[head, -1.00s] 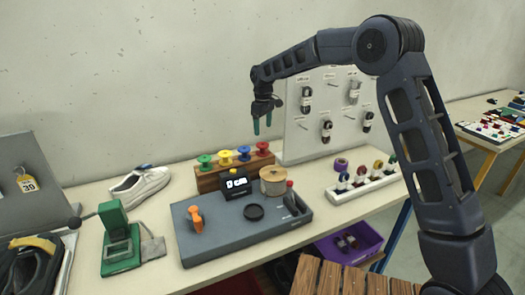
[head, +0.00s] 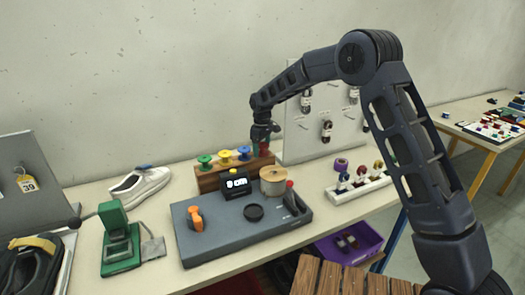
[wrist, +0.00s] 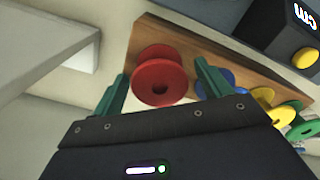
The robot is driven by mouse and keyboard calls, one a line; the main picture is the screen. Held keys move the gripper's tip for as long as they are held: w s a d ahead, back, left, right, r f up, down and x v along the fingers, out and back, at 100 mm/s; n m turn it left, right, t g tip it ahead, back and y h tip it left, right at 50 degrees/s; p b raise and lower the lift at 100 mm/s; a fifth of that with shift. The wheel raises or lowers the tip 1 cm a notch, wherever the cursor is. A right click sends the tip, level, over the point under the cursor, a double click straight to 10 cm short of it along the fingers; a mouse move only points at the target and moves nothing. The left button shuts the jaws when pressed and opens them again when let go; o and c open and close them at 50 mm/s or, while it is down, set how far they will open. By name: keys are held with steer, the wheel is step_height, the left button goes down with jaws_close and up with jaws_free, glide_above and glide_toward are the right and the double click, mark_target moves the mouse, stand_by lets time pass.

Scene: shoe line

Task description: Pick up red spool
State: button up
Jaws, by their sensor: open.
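The red spool (wrist: 160,78) stands at the end of a wooden rack (wrist: 190,42) in the wrist view, between and a little beyond the green fingertips of my gripper (wrist: 160,88). The fingers are open, one on each side of it, and I see no clear contact. In the head view the red spool (head: 264,146) is partly hidden behind my gripper (head: 264,138), which is low over the right end of the rack (head: 210,180). Blue (head: 244,153), yellow (head: 225,157) and green (head: 204,161) spools stand in a row to its left.
A grey device (head: 230,232) with a small display (head: 238,183) stands in front of the rack, with a round wooden box (head: 273,180) at its back. A white shoe (head: 140,184) lies left of the rack. A pegboard (head: 345,135) stands behind, at the right.

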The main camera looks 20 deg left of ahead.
steer(key=c, duration=1.1)
